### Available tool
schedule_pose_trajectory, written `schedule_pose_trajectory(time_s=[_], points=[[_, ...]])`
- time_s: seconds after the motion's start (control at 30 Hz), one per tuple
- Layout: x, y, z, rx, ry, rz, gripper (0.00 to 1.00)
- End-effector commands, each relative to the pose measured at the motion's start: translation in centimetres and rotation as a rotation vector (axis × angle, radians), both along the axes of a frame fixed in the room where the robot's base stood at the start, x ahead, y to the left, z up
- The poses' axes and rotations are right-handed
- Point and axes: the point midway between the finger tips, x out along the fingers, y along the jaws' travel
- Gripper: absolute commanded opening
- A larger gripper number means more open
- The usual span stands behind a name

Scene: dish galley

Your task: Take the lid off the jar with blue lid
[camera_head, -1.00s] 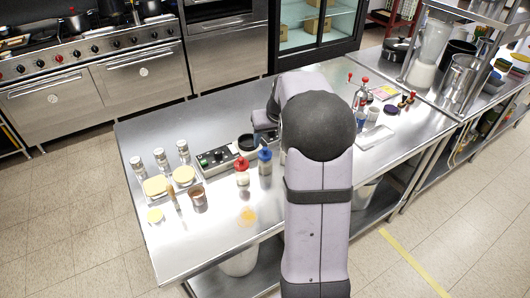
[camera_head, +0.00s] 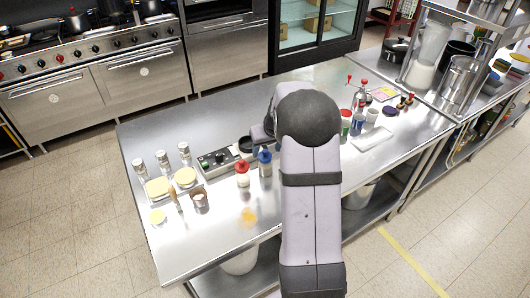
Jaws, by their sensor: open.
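A squeeze-bottle-like jar with a blue lid (camera_head: 265,163) stands upright on the steel table, with its lid on. A similar container with a red lid (camera_head: 243,174) stands close on its left. The end of my arm is just behind and above the blue-lidded jar, near a black round thing. My gripper's fingers cannot be made out. I cannot tell how far they are from the lid.
A grey device with knobs (camera_head: 216,160) lies left of the jar. Shakers, yellow-topped tubs and a brown cup (camera_head: 199,199) stand at the table's left. Cups and a white tray (camera_head: 372,138) stand right of my arm. The front left tabletop is mostly clear.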

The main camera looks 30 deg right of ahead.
Motion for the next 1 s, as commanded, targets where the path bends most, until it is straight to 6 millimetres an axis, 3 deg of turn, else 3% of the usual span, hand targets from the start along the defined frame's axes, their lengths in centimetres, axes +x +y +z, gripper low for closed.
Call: schedule_pose_trajectory(time_s=[0.23,0.53,0.57,0.73,1.0], points=[[0.9,-0.1,-1.9,-0.001,0.001,0.002,0.54],[1.0,-0.1,-2.3,-0.001,-0.001,0.001,0.54],[1.0,-0.2,-2.3,-0.001,-0.001,0.001,0.52],[1.0,-0.2,-2.3,0.0,0.0,0.001,0.11],[0.9,-0.1,-2.5,0.001,0.005,0.001,0.0]])
